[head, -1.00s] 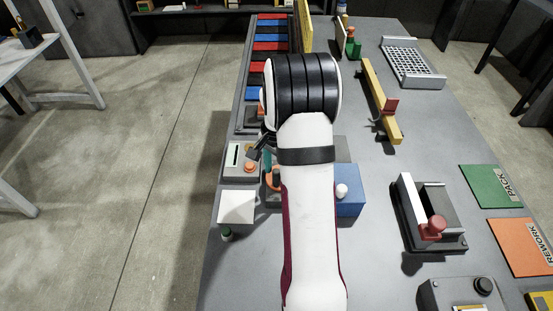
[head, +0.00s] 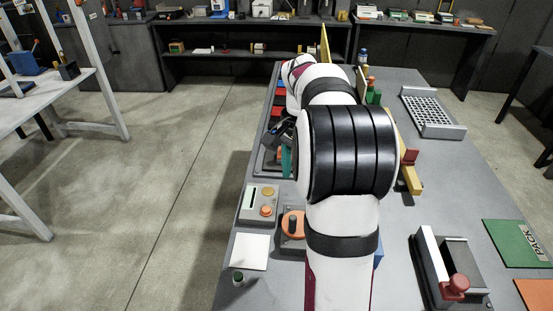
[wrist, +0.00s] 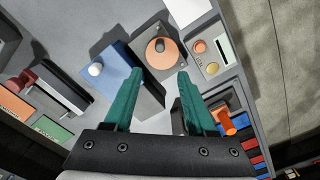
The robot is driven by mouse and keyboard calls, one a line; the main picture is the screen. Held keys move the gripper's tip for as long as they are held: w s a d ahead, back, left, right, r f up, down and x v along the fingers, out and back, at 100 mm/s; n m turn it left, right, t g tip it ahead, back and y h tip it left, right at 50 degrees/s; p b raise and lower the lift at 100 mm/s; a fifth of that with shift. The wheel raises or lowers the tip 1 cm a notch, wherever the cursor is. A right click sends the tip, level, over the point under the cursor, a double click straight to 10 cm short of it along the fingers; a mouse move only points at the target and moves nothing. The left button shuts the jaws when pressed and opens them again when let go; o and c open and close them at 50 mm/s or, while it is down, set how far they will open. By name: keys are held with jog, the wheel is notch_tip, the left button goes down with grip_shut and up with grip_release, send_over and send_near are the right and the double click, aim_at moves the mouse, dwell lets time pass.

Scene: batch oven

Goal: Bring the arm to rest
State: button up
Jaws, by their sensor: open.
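My gripper is open in the wrist view, its two green fingers (wrist: 157,97) spread apart with nothing between them. It hangs above the table, over the area near a blue box (wrist: 117,72) with a white knob and a grey unit with an orange disc (wrist: 162,50). In the head view my arm reaches up the middle of the table, and its large joint hides most of the gripper; only a bit of green shows left of the joint.
On the grey table (head: 405,250) stand a grey box with an orange button (head: 260,203), a white square (head: 249,252), a device with a red knob (head: 452,270), a perforated tray (head: 432,112) and a green PACK mat (head: 515,242). Coloured bins (wrist: 245,142) line one edge. Open floor lies left.

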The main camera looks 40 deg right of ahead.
jog(key=s+a+r+n+y, duration=0.1)
jog(key=s+a+n, duration=0.25)
jog(key=a, duration=0.75)
jog(key=s+a+r+n, duration=0.1)
jog(key=s+a+n, duration=0.3)
jog(key=a, duration=0.6)
jog(key=s+a+f+n, duration=0.4)
jog(key=s+a, duration=0.4)
jog(key=s, duration=0.5)
jog(key=shift+a+y, duration=0.35)
jog(key=shift+y, duration=0.05)
